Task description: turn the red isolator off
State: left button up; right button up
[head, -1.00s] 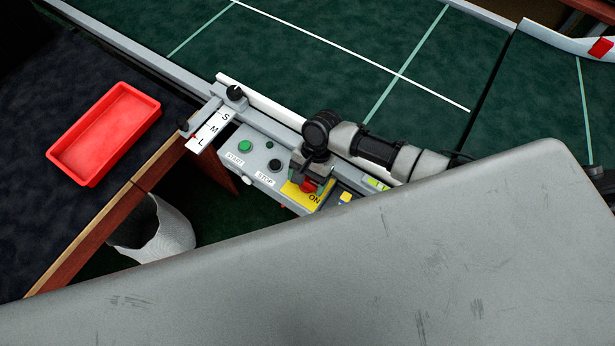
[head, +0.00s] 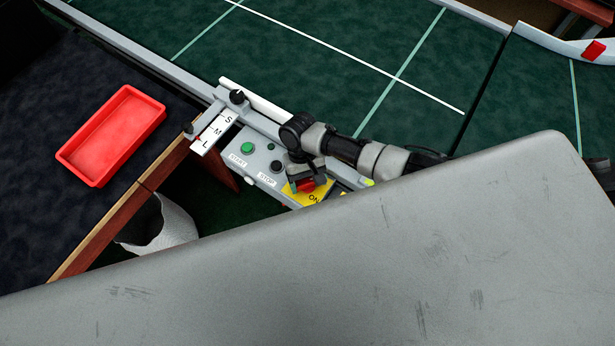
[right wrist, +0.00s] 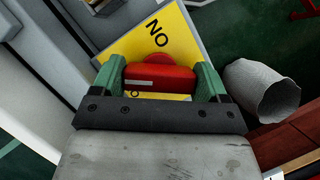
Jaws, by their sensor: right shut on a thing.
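The red isolator (head: 306,186) sits on a yellow plate (head: 319,192) marked ON, on the grey control panel. In the right wrist view its red handle (right wrist: 175,78) lies level across the picture, slanted against the plate's edges (right wrist: 118,43). My right gripper (head: 302,181) comes down on it from above. Its two green fingers (right wrist: 160,80) are shut on the handle, one at each end. Part of the lettering below the handle is hidden by the gripper. My left gripper is not in view.
The panel carries a green START button (head: 247,149) and a black STOP button (head: 276,167) close to the gripper. A size slider plate (head: 217,132), a red tray (head: 112,136) and a whitish bin (head: 167,228) lie to the left. The green conveyor (head: 330,65) is behind.

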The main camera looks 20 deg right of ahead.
jog(key=n+h+p, duration=0.1)
jog(key=n, duration=0.2)
jog(key=shift+r+n, duration=0.1)
jog(key=shift+n, duration=0.2)
jog(key=shift+n+t+h+p, duration=0.45)
jog(key=shift+n+h, duration=0.35)
jog(key=shift+n, duration=1)
jog(key=o, duration=0.9)
jog(key=v, duration=1)
jog(key=shift+w+a+r+b, duration=0.1)
jog(key=shift+a+r+b, duration=0.15)
jog(key=shift+r+b, duration=0.1)
